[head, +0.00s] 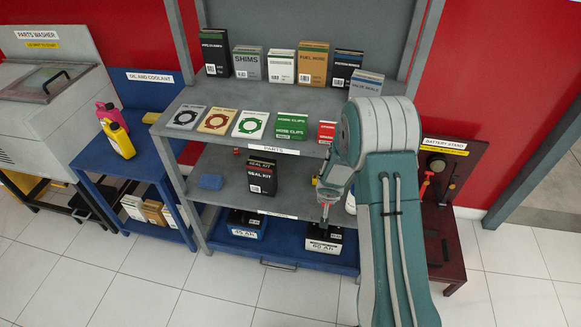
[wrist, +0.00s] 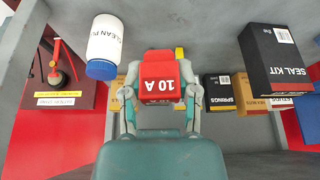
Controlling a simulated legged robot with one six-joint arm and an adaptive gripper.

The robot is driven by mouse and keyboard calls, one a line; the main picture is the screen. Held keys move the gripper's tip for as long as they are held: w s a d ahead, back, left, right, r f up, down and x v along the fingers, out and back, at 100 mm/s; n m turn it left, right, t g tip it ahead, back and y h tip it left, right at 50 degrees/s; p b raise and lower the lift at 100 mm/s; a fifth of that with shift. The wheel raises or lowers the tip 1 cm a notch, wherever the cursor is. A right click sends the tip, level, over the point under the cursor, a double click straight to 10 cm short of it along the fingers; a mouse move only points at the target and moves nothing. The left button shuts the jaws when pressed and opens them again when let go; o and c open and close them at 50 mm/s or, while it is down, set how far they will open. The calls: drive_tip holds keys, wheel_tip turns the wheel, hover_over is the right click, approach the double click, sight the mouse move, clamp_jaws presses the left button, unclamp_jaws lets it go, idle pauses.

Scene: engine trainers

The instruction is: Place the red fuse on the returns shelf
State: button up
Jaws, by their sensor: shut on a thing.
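The red fuse (wrist: 160,72), a block marked "10 A", is between the two fingers of my gripper (wrist: 159,92) in the wrist view. My gripper is shut on it. In the head view my arm reaches to the right part of the shelf rack, in front of the middle shelf (head: 222,178), and hides much of that side. The fuse cannot be made out there. The middle shelf has a label on its front edge that is too small to read, so I cannot tell whether it is the returns shelf.
A black seal kit box (head: 262,176) and a blue block (head: 211,182) stand on the middle shelf, with bare room around them. In the wrist view a white bottle with a blue cap (wrist: 104,45) is left of the fuse, and a springs box (wrist: 218,92) is to the right.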

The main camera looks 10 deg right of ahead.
drive_tip(key=s+a+f, duration=0.2)
drive_tip(key=a+f, duration=0.8)
drive_tip(key=f, duration=0.3)
hover_over(306, 199)
drive_tip(key=s, duration=0.1)
drive_tip(key=shift+s+a+f+m, duration=0.2)
drive_tip(key=shift+m, duration=0.2)
drive_tip(key=shift+w+d+f, duration=0.1)
drive_tip(key=shift+w, duration=0.15)
drive_tip(key=shift+f, duration=1.6)
drive_tip(key=shift+f, duration=0.15)
drive_tip(key=o, duration=0.8)
drive_tip(key=shift+c, duration=0.2)
drive_tip(key=v, duration=1.2)
